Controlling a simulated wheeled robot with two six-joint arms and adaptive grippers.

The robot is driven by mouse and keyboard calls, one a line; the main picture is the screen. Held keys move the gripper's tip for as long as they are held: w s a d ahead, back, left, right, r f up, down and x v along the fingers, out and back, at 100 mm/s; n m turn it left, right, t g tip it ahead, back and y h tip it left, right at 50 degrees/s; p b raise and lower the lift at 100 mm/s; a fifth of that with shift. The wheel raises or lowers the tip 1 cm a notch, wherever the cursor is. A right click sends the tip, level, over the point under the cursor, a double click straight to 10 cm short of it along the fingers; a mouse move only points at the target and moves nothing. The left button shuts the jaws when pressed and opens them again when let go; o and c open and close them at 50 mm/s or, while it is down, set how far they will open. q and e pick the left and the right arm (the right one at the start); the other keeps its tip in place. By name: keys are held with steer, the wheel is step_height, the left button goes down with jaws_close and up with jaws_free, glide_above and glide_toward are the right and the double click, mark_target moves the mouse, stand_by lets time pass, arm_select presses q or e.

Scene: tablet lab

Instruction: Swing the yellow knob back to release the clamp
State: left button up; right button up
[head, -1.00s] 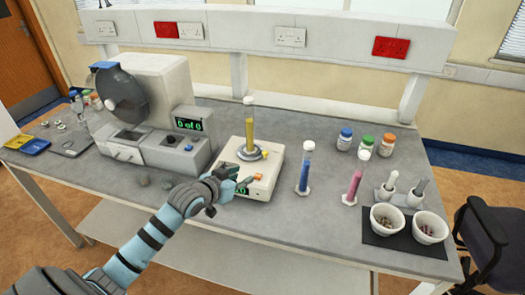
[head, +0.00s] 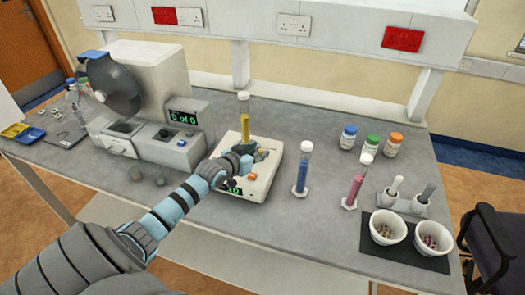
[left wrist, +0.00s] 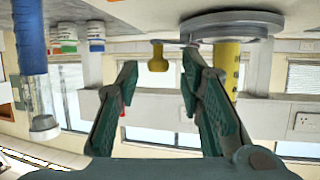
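The yellow knob (left wrist: 158,57) sits on a short arm beside the grey round clamp (left wrist: 232,26) in the left wrist view, which looks upside down. The clamp is around a cylinder with yellow liquid (left wrist: 227,68), which stands upright on the white device (head: 263,185) in the head view (head: 245,125). My left gripper (head: 250,151) is at the clamp. In the wrist view its fingers (left wrist: 160,72) are apart, with the knob showing in the gap between the tips; I cannot tell whether they touch it. In the head view the gripper hides much of the clamp. My right gripper is not in view.
A large machine with a green display (head: 184,117) stands left of the device. To the right are a blue-liquid cylinder (head: 302,170), a pink-liquid cylinder (head: 355,187), capped bottles (head: 370,146) and two white mortars (head: 388,227). Some bare bench lies between them.

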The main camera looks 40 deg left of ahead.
arm_select(q)
steer(key=shift+s+r, duration=0.1)
steer(key=shift+s, duration=0.1)
steer(key=shift+c, duration=1)
steer(key=c, duration=0.3)
steer(key=shift+w+d, duration=0.1)
jaws_close()
steer(key=shift+w+d, duration=0.1)
steer(key=shift+o, duration=2.4)
jaws_free()
steer(key=shift+w+a+f, duration=0.1)
steer(key=shift+a+f, duration=0.1)
